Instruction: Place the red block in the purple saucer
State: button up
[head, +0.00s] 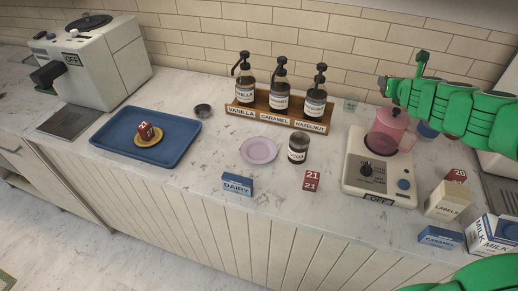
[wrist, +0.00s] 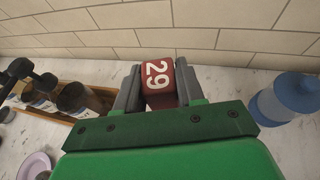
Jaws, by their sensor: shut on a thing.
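A red block numbered 29 (wrist: 158,75) is between the grey fingers of my gripper (wrist: 158,88) in the wrist view, with the wall behind it. In the head view my green arm reaches in from the right, above the counter's back right; the held block is not clear there. The purple saucer (head: 259,150) lies empty on the middle of the counter, left of my arm. It also shows at the lower left of the wrist view (wrist: 35,166). Other red blocks are block 21 (head: 312,181) on the counter, block 20 (head: 456,177) at right, and one on a yellow saucer (head: 149,140).
A syrup rack (head: 278,118) with three pump bottles stands behind the saucer. A dark jar (head: 298,148) is close to its right. A dairy box (head: 237,185) is in front; a blue tray (head: 187,156) is left.

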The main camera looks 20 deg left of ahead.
jog(key=s+a+f+m+h, duration=0.3)
jog(key=s+a, duration=0.3)
jog(key=a, duration=0.3)
jog(key=s+a+f+m+h, duration=0.2)
jog(key=s+a+h, duration=0.1)
jog(key=s+a, duration=0.5)
jog(key=s+a+r+m+h, duration=0.1)
jog(key=s+a, duration=0.4)
jog(key=s, duration=0.4)
jog(key=s+a+m+h, duration=0.2)
jog(key=s+a, duration=0.3)
jog(key=s, duration=0.4)
send_over(259, 153)
jog(key=shift+f, duration=4.8)
jog(key=shift+w+f, duration=0.1)
jog(key=shift+f, duration=1.5)
jog(key=shift+f, duration=0.1)
